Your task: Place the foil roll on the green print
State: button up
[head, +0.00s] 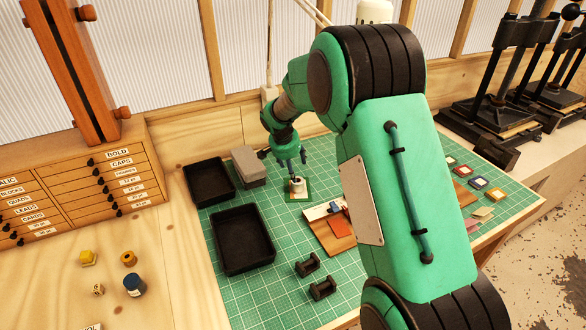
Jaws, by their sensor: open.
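The green print (307,197) is a small card with a green border, lying on the green cutting mat toward the back. A pale, short cylinder that looks like the foil roll (297,188) stands on it, apparently upright and near its middle. My gripper (293,168) points down just above the roll, with its fingers apart. At this size I cannot tell whether the fingertips touch the roll.
Two black trays (272,240) and a grey box (248,167) stand left of the print. Boards with small pieces (338,236) lie in front, with black holders (322,290) nearer. Coloured pads (478,184) lie right. My arm hides part of the mat.

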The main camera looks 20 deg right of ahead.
dwell(0.4)
jog(key=s+a+r+n+t+y, duration=0.15)
jog(key=s+a+r, duration=0.35)
jog(key=s+r, duration=0.5)
jog(key=s+a+r+n, duration=0.3)
jog(key=s+a+r, duration=0.2)
jog(key=s+r, duration=0.55)
jog(key=s+a+r+n+y, duration=0.1)
jog(key=s+a+n, duration=0.2)
jog(key=s, duration=0.9)
jog(key=s+a+r+n+t+y, duration=0.1)
jog(key=s+a+n, duration=0.2)
jog(key=s, duration=1)
jog(key=shift+s+a, duration=0.2)
jog(key=shift+a, duration=0.65)
jog(key=shift+f+b, duration=0.9)
jog(key=shift+b, duration=0.05)
